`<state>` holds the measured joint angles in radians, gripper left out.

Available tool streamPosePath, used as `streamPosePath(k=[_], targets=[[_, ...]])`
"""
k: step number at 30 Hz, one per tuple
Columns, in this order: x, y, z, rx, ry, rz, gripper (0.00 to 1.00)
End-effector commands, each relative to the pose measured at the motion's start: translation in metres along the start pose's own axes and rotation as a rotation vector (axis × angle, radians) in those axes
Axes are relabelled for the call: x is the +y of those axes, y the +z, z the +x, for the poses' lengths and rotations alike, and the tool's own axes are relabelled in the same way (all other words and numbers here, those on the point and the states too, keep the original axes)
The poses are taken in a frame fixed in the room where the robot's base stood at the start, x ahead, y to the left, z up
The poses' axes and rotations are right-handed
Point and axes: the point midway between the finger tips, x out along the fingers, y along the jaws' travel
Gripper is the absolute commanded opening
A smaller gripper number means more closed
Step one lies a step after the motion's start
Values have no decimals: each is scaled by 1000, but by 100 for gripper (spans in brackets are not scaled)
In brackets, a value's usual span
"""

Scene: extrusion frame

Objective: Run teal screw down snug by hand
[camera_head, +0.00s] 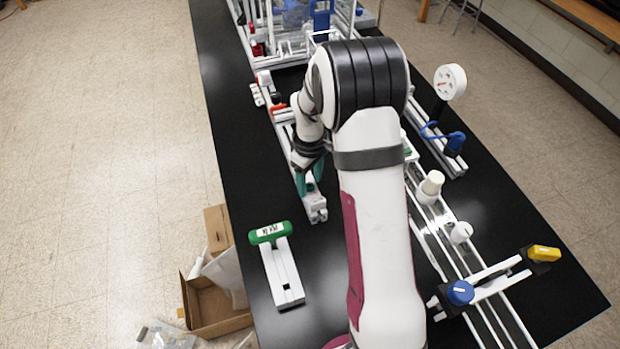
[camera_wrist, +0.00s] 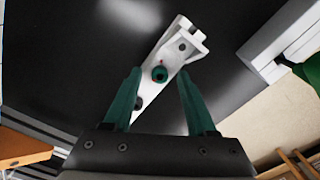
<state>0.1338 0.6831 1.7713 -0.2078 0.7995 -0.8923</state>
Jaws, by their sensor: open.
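The teal screw (camera_wrist: 159,73) shows in the wrist view as a small round dark-teal head with a thin red edge. It sits on a light grey slotted bracket or rail (camera_wrist: 172,57). My gripper (camera_wrist: 160,75) has two teal fingers, open, one on each side of the rail and screw. The fingertips appear apart from the screw, and nothing is between them but the view of the rail. In the head view my gripper (camera_head: 308,182) is over the near end of a grey rail (camera_head: 316,210) on the black table. The screw itself is hidden there.
A white block with a green-handled tool (camera_head: 270,233) stands front left. A blue knob (camera_head: 460,292) and yellow knob (camera_head: 543,253) are at the front right. A white gauge (camera_head: 450,81) stands at the right. The black table (camera_head: 232,150) is bare along its left side.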

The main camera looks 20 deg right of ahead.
Motion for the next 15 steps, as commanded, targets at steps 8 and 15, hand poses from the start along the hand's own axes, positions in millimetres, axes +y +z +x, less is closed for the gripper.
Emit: streamPosePath(k=[8, 15], targets=[[0, 0, 0, 0, 0, 0, 18], [0, 0, -1, 0, 0, 0, 0]])
